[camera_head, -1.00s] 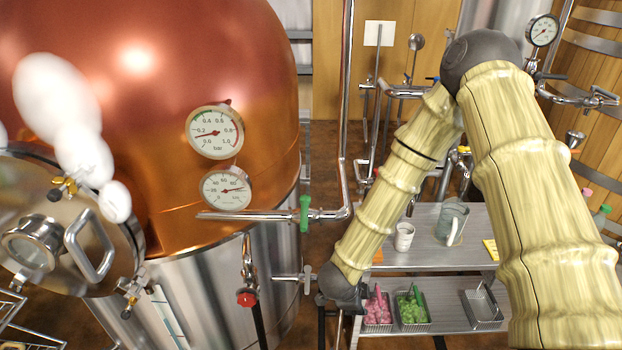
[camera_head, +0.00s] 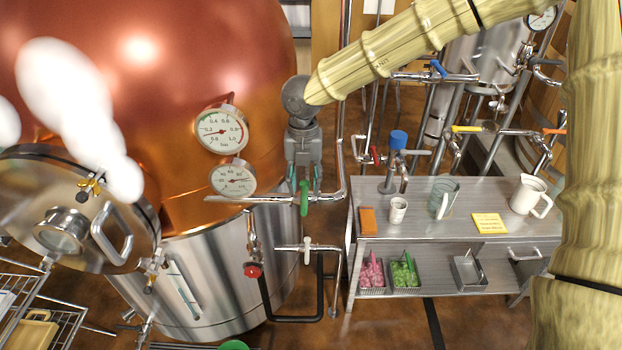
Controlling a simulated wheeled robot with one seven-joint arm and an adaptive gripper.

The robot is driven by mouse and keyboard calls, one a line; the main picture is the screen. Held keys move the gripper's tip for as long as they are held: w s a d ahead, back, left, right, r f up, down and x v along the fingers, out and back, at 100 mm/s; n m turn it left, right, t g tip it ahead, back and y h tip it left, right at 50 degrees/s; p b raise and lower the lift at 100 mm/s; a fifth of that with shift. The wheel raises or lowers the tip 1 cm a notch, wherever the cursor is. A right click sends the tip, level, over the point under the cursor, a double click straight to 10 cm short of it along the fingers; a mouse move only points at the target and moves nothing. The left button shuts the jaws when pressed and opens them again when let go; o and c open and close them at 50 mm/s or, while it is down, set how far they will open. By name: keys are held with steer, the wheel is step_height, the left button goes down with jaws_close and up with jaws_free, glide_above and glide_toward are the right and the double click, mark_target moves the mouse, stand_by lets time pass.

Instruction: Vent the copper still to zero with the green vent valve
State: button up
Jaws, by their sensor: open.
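The copper still (camera_head: 150,100) fills the left, with a pressure gauge (camera_head: 221,130) in bar on its front. The gauge's red needle points left, near the low end; the exact reading is too small to tell. A temperature-like dial (camera_head: 233,178) sits below it.
White vapour (camera_head: 80,110) rises by the still's round hatch (camera_head: 75,215) at left. A red-handled valve (camera_head: 253,270) and a white-handled valve (camera_head: 307,246) sit below the pipe. A steel table (camera_head: 410,225) with cups, a jug and a yellow note stands at right.

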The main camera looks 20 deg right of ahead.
mark_target(304, 200)
step_height(304, 200, down, 5)
steer(key=b, duration=0.4)
steer(key=shift+f, duration=0.15)
steer(key=shift+r, duration=0.2)
steer(key=shift+f+b, duration=0.45)
steer(key=shift+f, duration=0.95)
steer(key=shift+r, duration=0.1)
jaws_close()
